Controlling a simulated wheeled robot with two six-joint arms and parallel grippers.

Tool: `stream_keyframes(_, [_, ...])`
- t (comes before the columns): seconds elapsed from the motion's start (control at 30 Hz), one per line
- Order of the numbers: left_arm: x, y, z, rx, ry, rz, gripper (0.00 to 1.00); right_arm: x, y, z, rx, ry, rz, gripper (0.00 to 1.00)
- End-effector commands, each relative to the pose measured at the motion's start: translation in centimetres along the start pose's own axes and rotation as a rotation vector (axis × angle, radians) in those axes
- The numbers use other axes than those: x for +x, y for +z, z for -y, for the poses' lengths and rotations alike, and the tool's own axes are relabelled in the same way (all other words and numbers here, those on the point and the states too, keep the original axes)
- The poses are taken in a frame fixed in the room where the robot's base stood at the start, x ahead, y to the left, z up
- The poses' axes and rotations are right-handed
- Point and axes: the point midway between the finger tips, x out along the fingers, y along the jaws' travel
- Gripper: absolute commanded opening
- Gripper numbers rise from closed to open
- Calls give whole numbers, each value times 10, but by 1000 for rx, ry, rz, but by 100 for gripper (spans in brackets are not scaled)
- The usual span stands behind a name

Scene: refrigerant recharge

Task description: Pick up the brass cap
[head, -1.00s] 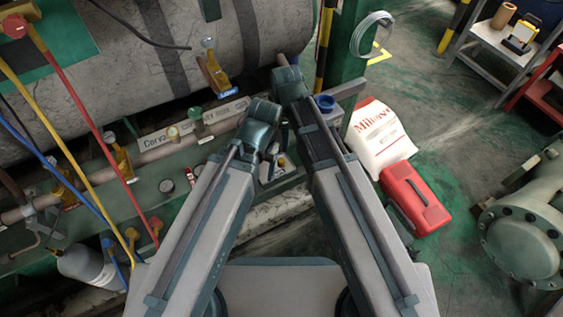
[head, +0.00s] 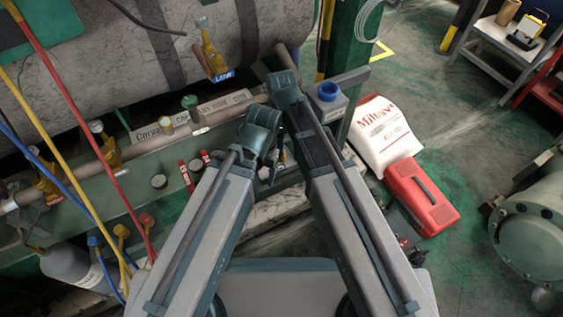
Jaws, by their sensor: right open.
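A small round brass-coloured piece (head: 166,124), which looks like the brass cap, sits near the long pipe at the left of the head view, beside a green-knobbed valve (head: 190,102). I cannot tell whether it is loose or fitted. My right gripper (head: 283,156) shows only in part, between my two arms, to the right of the brass piece and apart from it. It is open, and I see nothing held in it. My left gripper is hidden behind its own arm.
A large grey tank (head: 130,60) lies behind the pipe. Red, yellow and blue hoses hang at the left. Dark-topped round pieces (head: 160,182) and red-handled parts rest on the green ledge (head: 150,205). A red toolbox (head: 421,196) lies at right.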

Motion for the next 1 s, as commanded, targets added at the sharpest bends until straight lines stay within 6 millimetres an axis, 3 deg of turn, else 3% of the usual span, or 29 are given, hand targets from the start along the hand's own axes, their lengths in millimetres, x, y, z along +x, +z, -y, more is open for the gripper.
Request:
stream_keyframes(0.03, [13, -1, -2, 1, 1, -1, 72, 13, 0, 0, 0, 0, 0, 72])
stream_keyframes(0.43, [21, -1, -3, 2, 2, -1, 72, 22, 0, 1, 0, 0, 0, 72])
stream_keyframes(0.8, [63, -4, -7, -7, 2, -1, 72, 64, 0, 7, 0, 0, 0, 72])
stream_keyframes(1.0, [69, -4, -8, -10, 2, -1, 72, 70, 0, 6, 0, -1, -1, 72])
